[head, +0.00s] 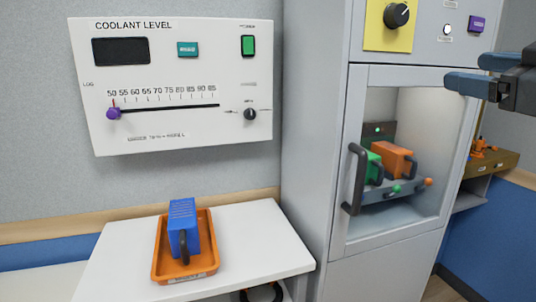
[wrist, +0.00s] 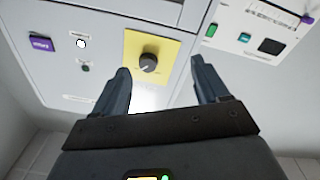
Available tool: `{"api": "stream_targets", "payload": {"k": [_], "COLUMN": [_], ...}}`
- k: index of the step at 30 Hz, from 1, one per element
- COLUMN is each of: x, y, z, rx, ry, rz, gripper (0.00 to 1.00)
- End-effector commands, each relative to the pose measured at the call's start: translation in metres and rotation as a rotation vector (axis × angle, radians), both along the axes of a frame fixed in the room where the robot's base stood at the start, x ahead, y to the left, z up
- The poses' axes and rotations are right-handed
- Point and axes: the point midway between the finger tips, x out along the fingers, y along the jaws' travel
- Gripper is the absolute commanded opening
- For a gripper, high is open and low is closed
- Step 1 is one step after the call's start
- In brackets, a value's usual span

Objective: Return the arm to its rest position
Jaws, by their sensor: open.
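My gripper (head: 476,72) is at the upper right of the head view, raised in front of the right edge of the grey cabinet. It also shows in the wrist view (wrist: 160,75), with two dark blue fingers spread apart and nothing between them. In the wrist view the yellow panel with a black knob (wrist: 148,62) lies beyond the fingertips, apart from them. The rest of my arm is mostly out of the head view.
The cabinet (head: 300,150) has a glass door with a dark handle (head: 355,180); green and orange blocks sit inside. A white table (head: 255,235) carries an orange tray (head: 161,265) holding a blue block (head: 182,220). The coolant panel (head: 185,75) is on the wall. A shelf (head: 500,160) stands at right.

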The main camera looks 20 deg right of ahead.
Motion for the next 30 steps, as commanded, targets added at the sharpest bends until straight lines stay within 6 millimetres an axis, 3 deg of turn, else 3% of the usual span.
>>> {"api": "stream_targets", "payload": {"k": [1, 7, 14, 23, 30], "x": [0.005, 0.012, 0.001, -0.048, -0.110], "y": [0.006, 0.027, 0.059, 0.106, 0.144], "z": [-0.023, -0.098, -0.184, -0.283, -0.344], "rx": [0.052, 0.224, 0.376, 0.491, 0.522], "ry": [0.008, 0.013, 0.043, 0.102, 0.161], "rz": [0.000, -0.030, -0.080, -0.148, -0.186], "gripper": [0.74, 0.74, 0.74, 0.74, 0.74]}}
